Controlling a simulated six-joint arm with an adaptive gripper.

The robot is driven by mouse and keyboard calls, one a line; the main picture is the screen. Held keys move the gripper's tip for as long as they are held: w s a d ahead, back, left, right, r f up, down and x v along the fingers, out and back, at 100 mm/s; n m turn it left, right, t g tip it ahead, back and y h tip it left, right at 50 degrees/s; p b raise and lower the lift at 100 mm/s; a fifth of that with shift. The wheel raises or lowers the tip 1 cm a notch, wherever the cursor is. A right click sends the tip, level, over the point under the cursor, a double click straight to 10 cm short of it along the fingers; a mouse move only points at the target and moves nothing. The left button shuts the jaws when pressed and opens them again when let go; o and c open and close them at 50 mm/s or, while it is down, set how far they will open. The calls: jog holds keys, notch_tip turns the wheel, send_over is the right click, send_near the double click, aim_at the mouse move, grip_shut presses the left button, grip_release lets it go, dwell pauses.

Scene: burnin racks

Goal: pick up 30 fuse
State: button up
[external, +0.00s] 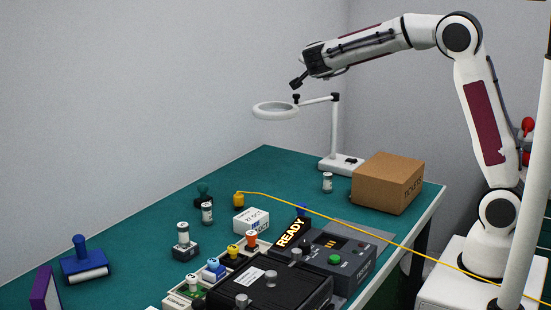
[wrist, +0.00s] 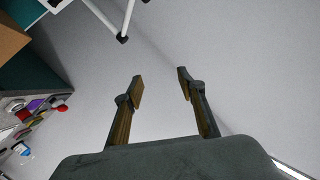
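Several small glass-and-metal cylinders that look like fuses stand upright on the green table.
A magnifier lamp (external: 335,130) stands under my gripper, with a cardboard box (external: 388,183) beside it. A yellow cable (external: 370,235) crosses the table. A black device with a READY sign (external: 291,233) sits at the front. The table's back left is mostly clear.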

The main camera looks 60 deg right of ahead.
notch_tip(320, 180, down, 14)
jog(key=a+m+g, duration=0.1)
jog(key=g, duration=0.8)
send_near(325, 179)
jog(key=d, duration=0.2)
jog(key=d+f, duration=0.1)
jog(key=shift+s+d+f+n, duration=0.1)
jog(key=shift+s+d+n, duration=0.2)
jog(key=shift+n, duration=0.1)
jog(key=shift+x, duration=1.3)
jog(key=shift+x, duration=2.55)
jog(key=shift+w+f, duration=0.1)
jog(key=shift+f, duration=0.05)
grip_shut()
